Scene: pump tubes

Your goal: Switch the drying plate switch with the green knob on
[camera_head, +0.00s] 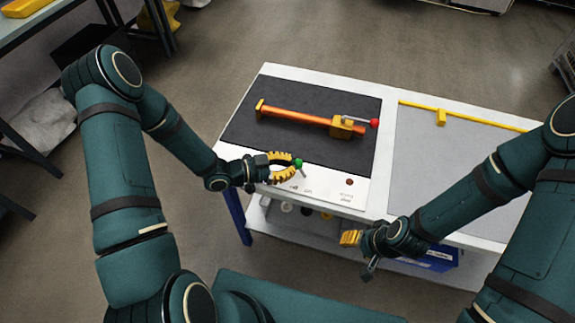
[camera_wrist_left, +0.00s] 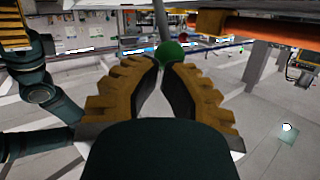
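The green knob (camera_head: 298,163) is a small ball at the front left of the white panel, beside the dark drying plate (camera_head: 305,147). My left gripper (camera_head: 293,166) is at the knob, coming in from the left. In the left wrist view, its yellow ribbed fingers (camera_wrist_left: 166,68) lean together with their tips at the green knob (camera_wrist_left: 170,53). They look closed on it, though the exact contact is partly hidden. A grey rod (camera_wrist_left: 160,20) runs up from the knob there. My right gripper (camera_head: 351,238) is near the table's front edge, away from the knob; its finger gap cannot be made out.
An orange tube (camera_head: 295,114) with a yellow clamp and red-tipped lever (camera_head: 374,123) lies on the dark plate. A dark red button (camera_head: 349,182) sits on the front panel. A yellow rail (camera_head: 480,120) runs along the grey right half. A lower shelf holds small items.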

